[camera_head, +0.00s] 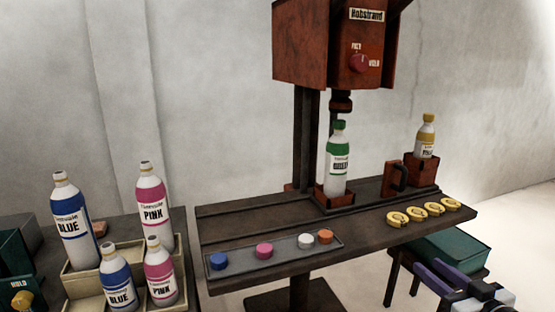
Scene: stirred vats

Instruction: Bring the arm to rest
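My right gripper (437,275) shows at the lower right corner, with two purple fingers pointing to the left and up. The fingers look parted with a narrow gap, and I see nothing between them. It is in front of the teal box on a small stool, apart from the brown bench (370,235). My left gripper is not in view.
A rust-red machine (305,45) stands over a green-labelled bottle (337,165). A yellow-capped bottle (425,138) sits in a holder. Coloured caps lie in a tray (285,252); yellow rings (415,213) lie on the bench. Blue and pink bottles (155,210) stand left. A teal box (450,250) is beside my gripper.

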